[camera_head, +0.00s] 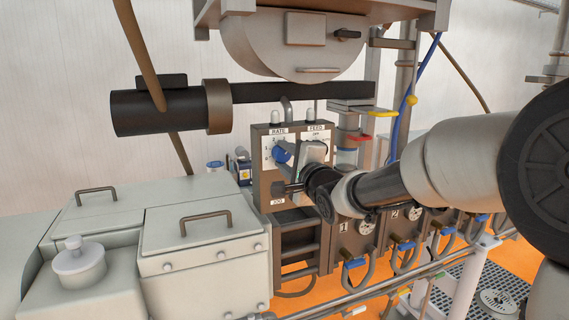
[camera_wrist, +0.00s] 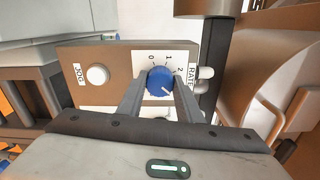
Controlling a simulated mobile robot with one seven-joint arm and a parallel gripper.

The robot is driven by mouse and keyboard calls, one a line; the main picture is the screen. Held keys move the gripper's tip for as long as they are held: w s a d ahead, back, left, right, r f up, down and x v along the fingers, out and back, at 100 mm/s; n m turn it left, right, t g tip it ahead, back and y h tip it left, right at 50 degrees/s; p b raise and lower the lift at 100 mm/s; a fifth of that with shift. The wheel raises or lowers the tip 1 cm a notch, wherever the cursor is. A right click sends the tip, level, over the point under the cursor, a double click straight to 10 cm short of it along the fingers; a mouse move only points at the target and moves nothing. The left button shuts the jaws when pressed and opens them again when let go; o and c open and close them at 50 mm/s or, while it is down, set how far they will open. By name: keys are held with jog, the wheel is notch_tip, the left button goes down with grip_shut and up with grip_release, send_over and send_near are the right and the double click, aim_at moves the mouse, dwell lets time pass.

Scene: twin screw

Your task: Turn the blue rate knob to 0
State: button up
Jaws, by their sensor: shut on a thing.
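The blue rate knob (camera_wrist: 160,79) sits on a white dial plate on the control box, beside the RATE label, which reads sideways in the wrist view. It also shows in the head view (camera_head: 281,154), partly behind my gripper. Its white pointer line aims to the lower right in the wrist view, away from the 0 and past the 2. The numbers 0, 1 and 2 are readable; the lower part of the scale is hidden by my fingers. My gripper (camera_wrist: 160,95) is shut on the knob, one finger on each side.
The control box (camera_head: 263,191) also bears a white button by the JOG label (camera_wrist: 97,75) and a FEED dial (camera_head: 318,137), partly covered by my gripper. A dark horizontal cylinder (camera_head: 155,112) hangs above left. Handled grey covers (camera_head: 190,238) stand at left.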

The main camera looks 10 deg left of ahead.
jog(key=n+b, duration=0.2)
jog(key=n, duration=0.2)
jog(key=shift+f+n, duration=0.15)
jog(key=shift+n, duration=0.15)
jog(key=n+b, duration=0.2)
jog(key=n, duration=0.1)
jog(key=shift+n, duration=0.4)
jog(key=n+b, duration=0.2)
jog(key=n, duration=0.2)
jog(key=n+b, duration=0.2)
jog(key=n, duration=0.2)
jog(key=n+b, duration=0.3)
jog(key=n, duration=0.4)
jog(key=n+b, duration=0.1)
jog(key=n, duration=0.2)
jog(key=shift+n, duration=0.4)
jog(key=shift+n+b, duration=0.8)
jog(key=shift+n, duration=0.9)
